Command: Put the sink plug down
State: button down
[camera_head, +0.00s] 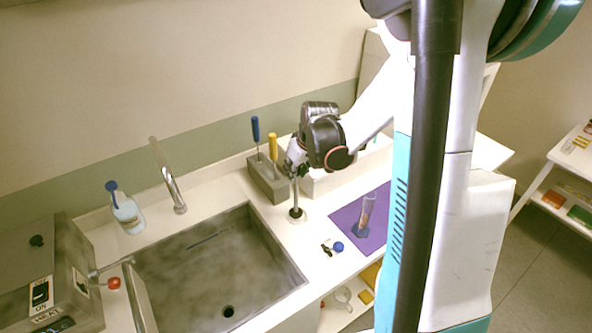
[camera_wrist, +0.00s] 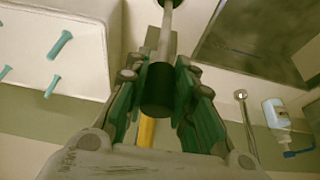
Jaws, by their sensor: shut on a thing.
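The sink plug is an upright metal rod (camera_head: 295,192) with a dark foot and a dark cylindrical grip (camera_wrist: 158,88). My gripper (camera_head: 293,160) is shut on the grip at its upper end. In the wrist view, the green-padded fingers of my gripper (camera_wrist: 159,100) sit on both sides of the grip, and the rod runs away to the top edge. The foot is at a pale round ring on the counter, right of the sink (camera_head: 215,265). I cannot tell whether the foot touches the counter. The sink's drain hole (camera_head: 228,311) shows open.
A grey block (camera_head: 266,180) with blue- and yellow-handled tools stands close behind my gripper. A purple mat (camera_head: 376,232) with a clear tube (camera_head: 366,210) lies to the right. Small items and a blue cap (camera_head: 338,247) lie in front. A faucet (camera_head: 172,185) and spray bottle (camera_head: 126,212) stand left.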

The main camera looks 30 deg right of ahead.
jog(key=shift+f, duration=0.1)
jog(key=c, duration=1.4)
grip_release()
jog(key=shift+o, duration=0.2)
jog(key=p+v, duration=0.2)
jog(key=v, duration=1)
